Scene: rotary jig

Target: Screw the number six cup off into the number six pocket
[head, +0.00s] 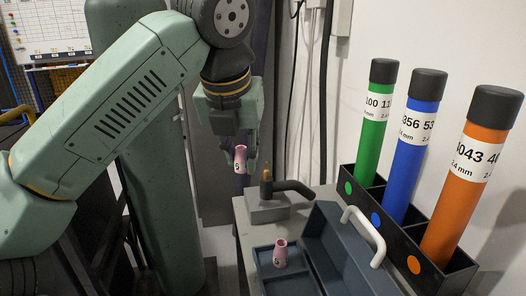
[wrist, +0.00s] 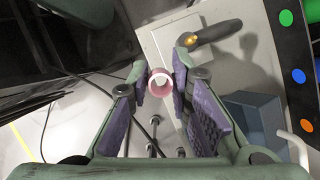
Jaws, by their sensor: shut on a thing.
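My gripper (head: 238,140) points down and is shut on a pink cup (head: 240,159), held in the air left of the bench. The cup has a dark digit that looks like a six. In the wrist view the cup (wrist: 160,82) shows as a pink ring between the finger pads of my gripper (wrist: 161,75). The torch (head: 267,188) stands in a grey block, its brass tip bare and its dark handle to the right; it also shows in the wrist view (wrist: 215,34). A second pink cup (head: 280,254) stands in the blue-grey tray (head: 262,268); its digit is too small to read surely.
A blue-grey toolbox (head: 330,235) with a white handle (head: 364,235) stands right of the tray. A black rack (head: 400,240) holds green, blue and orange tubes by the wall. The grey bench top (head: 243,215) is bare around the torch block.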

